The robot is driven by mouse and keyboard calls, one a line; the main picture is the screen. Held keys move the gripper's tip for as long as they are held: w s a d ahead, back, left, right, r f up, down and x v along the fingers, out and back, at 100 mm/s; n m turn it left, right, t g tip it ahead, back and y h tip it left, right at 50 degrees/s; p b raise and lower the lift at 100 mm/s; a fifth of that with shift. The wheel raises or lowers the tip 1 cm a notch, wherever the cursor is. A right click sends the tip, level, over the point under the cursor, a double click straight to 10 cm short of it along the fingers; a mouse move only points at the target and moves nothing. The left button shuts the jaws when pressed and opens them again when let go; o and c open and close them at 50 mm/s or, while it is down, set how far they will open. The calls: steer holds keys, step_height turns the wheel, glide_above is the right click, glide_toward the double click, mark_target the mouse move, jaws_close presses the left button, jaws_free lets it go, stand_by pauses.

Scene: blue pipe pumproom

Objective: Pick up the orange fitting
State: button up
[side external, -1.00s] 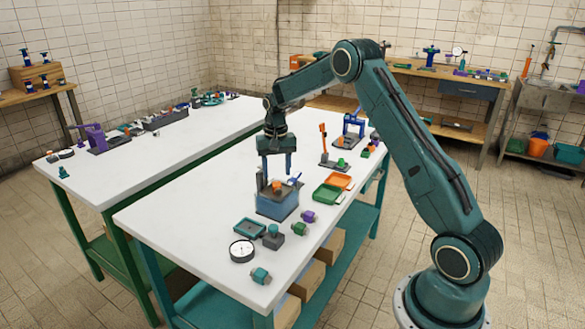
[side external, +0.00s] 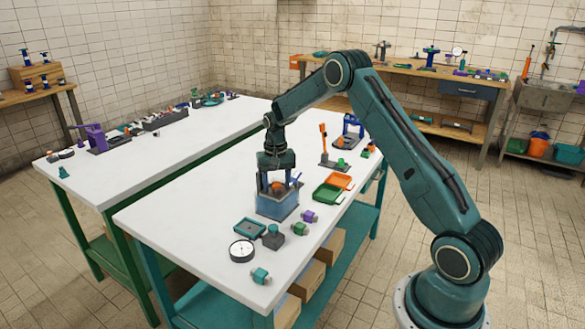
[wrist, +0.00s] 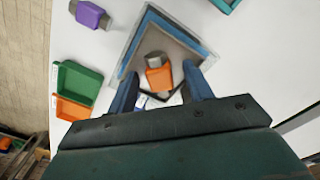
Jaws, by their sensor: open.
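The orange fitting (wrist: 158,77) has a grey end and sits inside a blue-walled box (wrist: 130,47) with a grey floor. In the side view the fitting (side external: 277,187) shows just above or behind the near wall of the blue box (side external: 276,207). My gripper (side external: 277,184) is over the box with its fingers pointing down. In the wrist view the two blue fingers of my gripper (wrist: 160,90) are apart, one on each side of the fitting's lower end. Whether they touch it I cannot tell.
A green tray (side external: 328,194) and an orange tray (side external: 339,181) lie to the right of the box. A purple fitting (side external: 309,216), a green fitting (side external: 300,229), a gauge (side external: 242,251) and a teal tray (side external: 250,227) stand nearby. The white table (side external: 180,215) is clear at left.

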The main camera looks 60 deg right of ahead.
mark_target(277, 184)
jaws_close()
steer(key=shift+r, duration=0.1)
step_height(277, 184, up, 20)
stand_by(0.9)
stand_by(0.4)
